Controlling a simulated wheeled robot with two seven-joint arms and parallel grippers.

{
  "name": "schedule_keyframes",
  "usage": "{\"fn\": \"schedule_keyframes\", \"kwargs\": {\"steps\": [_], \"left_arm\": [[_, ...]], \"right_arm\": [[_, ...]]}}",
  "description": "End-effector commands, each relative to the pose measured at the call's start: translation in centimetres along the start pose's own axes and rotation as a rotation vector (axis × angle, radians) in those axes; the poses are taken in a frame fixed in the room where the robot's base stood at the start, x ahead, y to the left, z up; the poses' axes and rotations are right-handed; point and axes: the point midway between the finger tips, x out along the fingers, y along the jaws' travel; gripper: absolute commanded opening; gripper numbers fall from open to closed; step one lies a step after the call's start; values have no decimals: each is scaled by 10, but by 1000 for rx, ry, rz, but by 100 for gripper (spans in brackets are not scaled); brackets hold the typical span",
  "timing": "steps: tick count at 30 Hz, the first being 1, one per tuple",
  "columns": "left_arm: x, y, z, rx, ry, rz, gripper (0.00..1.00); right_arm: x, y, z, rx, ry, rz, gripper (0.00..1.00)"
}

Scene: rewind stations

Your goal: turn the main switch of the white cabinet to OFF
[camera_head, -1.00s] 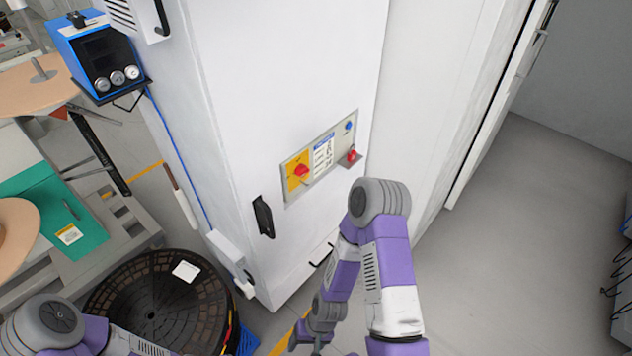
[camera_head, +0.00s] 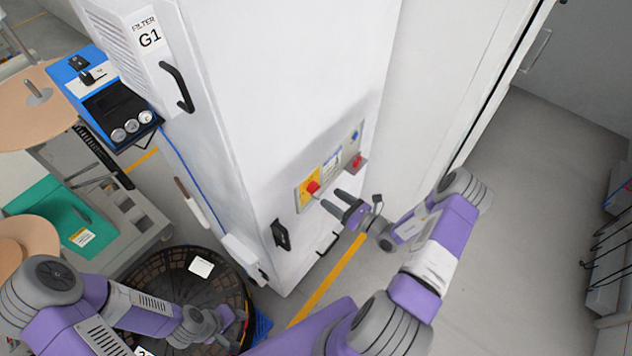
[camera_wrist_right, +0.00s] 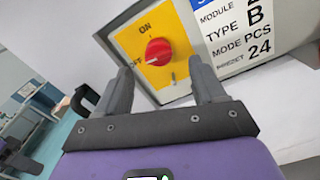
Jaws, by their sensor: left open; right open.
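The white cabinet (camera_head: 240,90) stands in the middle of the head view. On its front is a control panel with the main switch, a red knob (camera_head: 313,187) on a yellow plate (camera_head: 306,198). In the right wrist view the red knob (camera_wrist_right: 158,51) shows between and beyond my fingers, its plate marked ON at the top and OFF at the left. The knob's mark appears to point left, near OFF. My right gripper (camera_head: 338,200) is open, just in front of the panel and apart from the knob. My left gripper (camera_head: 238,325) is low at the left, over the black round bin.
A black cabinet handle (camera_head: 280,235) sits below the panel. A red button (camera_head: 357,161) juts out at the panel's right end. Open floor lies to the right.

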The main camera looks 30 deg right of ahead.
Motion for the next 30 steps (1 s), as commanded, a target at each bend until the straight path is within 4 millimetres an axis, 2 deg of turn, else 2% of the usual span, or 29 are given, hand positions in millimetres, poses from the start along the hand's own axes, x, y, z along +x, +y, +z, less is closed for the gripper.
{"fn": "schedule_keyframes", "kwargs": {"steps": [6,12,23,30], "left_arm": [[-2,1,0,0,-1,0,43],[-4,1,0,0,-1,0,43],[-4,2,0,0,0,0,43],[-4,2,0,0,0,0,43]], "right_arm": [[37,3,-1,0,1,8,69],[61,2,-1,-2,2,7,69],[67,3,-1,-1,3,7,69],[67,2,-1,-1,3,7,34]]}}
